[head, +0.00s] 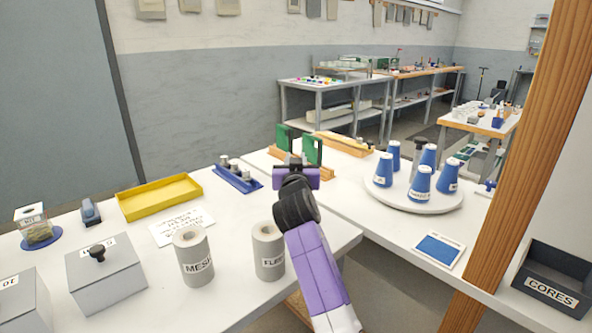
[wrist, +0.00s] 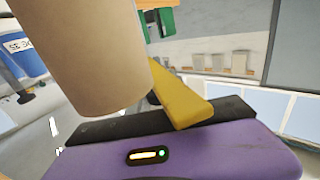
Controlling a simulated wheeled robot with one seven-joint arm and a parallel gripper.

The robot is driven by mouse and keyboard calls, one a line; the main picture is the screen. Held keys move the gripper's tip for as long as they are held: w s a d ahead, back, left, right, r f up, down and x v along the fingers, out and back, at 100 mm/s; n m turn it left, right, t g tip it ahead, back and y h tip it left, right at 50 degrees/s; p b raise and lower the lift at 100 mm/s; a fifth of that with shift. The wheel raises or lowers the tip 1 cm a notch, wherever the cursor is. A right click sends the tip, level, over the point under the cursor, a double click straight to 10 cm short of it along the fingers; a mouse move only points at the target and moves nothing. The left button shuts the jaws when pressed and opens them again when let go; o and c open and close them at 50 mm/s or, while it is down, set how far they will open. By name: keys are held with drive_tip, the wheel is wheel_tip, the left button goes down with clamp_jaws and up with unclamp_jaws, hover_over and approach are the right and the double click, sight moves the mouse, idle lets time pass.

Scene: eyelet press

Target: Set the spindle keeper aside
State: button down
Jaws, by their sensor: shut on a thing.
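My gripper (head: 296,170) is over the far part of the table, in front of two green uprights. In the wrist view its yellow finger (wrist: 182,98) lies against a large plain tan cylinder (wrist: 85,55), and the jaws are shut on it. The cylinder's lower end shows; its top is out of frame. My gripper hides it in the head view. I cannot tell whether it is the spindle keeper. A post with a black knob (head: 420,144) stands amid several blue cones on a round white turntable (head: 410,204). A blue cone also shows in the wrist view (wrist: 24,55).
Green uprights on wooden bases (head: 312,149) stand just beyond my gripper. A MESH roll (head: 194,262), another labelled roll (head: 268,255), a yellow tray (head: 160,208) and a blue rack (head: 238,179) are at left. A wooden post (head: 520,140) and CORES bin (head: 552,285) are at right.

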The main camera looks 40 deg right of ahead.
drive_tip(key=shift+s, duration=0.1)
drive_tip(key=c, duration=1.2)
unclamp_jaws()
wheel_tip(320, 180, up, 20)
drive_tip(key=shift+p, duration=0.9)
